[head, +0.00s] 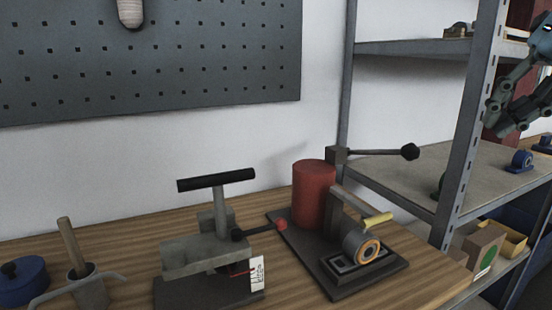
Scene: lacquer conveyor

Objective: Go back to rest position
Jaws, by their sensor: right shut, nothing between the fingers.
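My right gripper (504,118) shows at the upper right edge, in front of the metal shelf unit (470,120). Its fingers point down and to the left, shut with nothing between them. It hangs above the middle shelf and touches no object that I can see. Part of its arm is cut off by the picture's right edge. My left gripper is not in view.
A wooden bench (110,245) carries a red cylinder press (314,195), a grey clamp device (205,255), a mortar with pestle (86,290) and a blue pot (22,285). A lever with a black knob (410,152) juts toward the shelves. A pegboard (200,60) hangs behind.

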